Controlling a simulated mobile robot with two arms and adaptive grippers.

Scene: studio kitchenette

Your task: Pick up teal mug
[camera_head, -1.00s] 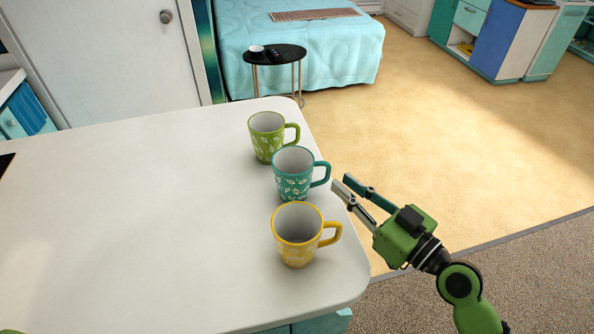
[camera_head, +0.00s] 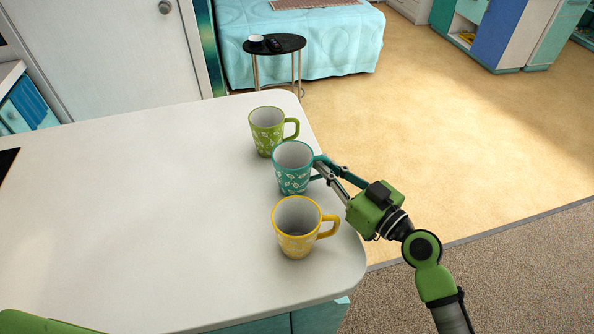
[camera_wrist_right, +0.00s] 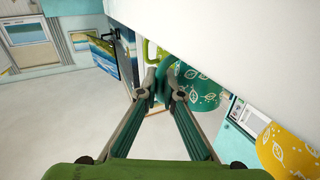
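The teal mug (camera_head: 291,172) with a white leaf pattern stands upright on the white counter, between a green mug and a yellow mug. Its handle points right, toward the counter's edge. My right gripper (camera_head: 318,168) is at that handle, with its arm coming from the lower right. In the right wrist view the fingertips (camera_wrist_right: 164,92) are apart, one on each side of the teal handle; firm contact cannot be made out. The teal mug's body (camera_wrist_right: 198,98) shows just beyond the fingers. My left gripper is not in view.
The green mug (camera_head: 267,134) stands behind the teal mug and the yellow mug (camera_head: 297,242) in front, both close to it. The white counter (camera_head: 140,200) is clear to the left. Its right edge lies just beyond the mugs. A small black table (camera_head: 285,45) stands farther back.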

